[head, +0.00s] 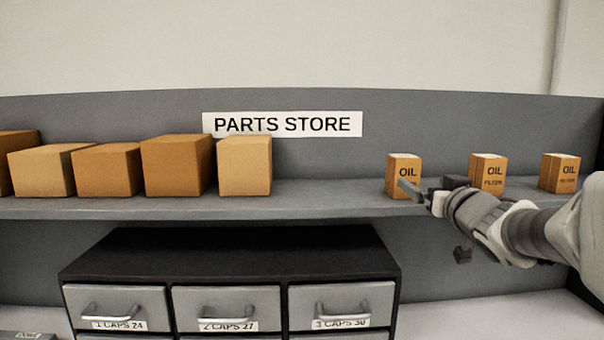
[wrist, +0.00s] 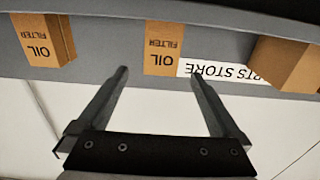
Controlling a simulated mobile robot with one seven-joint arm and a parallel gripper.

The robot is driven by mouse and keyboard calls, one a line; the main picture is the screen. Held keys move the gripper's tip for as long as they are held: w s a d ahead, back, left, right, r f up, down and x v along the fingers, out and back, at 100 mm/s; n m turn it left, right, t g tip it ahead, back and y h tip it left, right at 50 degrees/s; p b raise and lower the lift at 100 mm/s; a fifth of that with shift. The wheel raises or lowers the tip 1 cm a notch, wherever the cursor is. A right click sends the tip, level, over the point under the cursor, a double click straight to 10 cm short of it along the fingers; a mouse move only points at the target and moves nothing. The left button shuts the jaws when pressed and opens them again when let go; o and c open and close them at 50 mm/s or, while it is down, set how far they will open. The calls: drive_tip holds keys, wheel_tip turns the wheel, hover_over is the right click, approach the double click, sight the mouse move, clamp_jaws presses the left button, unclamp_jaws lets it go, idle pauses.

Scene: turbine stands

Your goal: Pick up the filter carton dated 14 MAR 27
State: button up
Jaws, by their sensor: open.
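Three small orange-brown oil filter cartons stand apart on the right part of the shelf: a left one (head: 404,170), a middle one (head: 488,171) and a right one (head: 559,172). No date is readable on any of them. My gripper (head: 425,192) is open and empty in front of the left carton, covering some of its lower part. In the wrist view, which is upside down, the left carton (wrist: 163,48) lies just beyond the gap between my open fingertips (wrist: 158,76). The middle carton (wrist: 42,42) shows there at the upper left.
Several plain brown boxes (head: 178,165) stand on the left of the grey shelf (head: 325,194), under a PARTS STORE sign (head: 282,124). The shelf is clear between them and the left carton. A dark drawer cabinet (head: 228,255) stands below.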

sight(409, 174)
drive_tip(key=w, duration=0.7)
drive_tip(key=shift+p, duration=0.3)
drive_tip(key=shift+w+a+f+p, duration=0.15)
drive_tip(key=shift+w+p, duration=0.3)
drive_tip(key=shift+w, duration=2.25)
clamp_jaws()
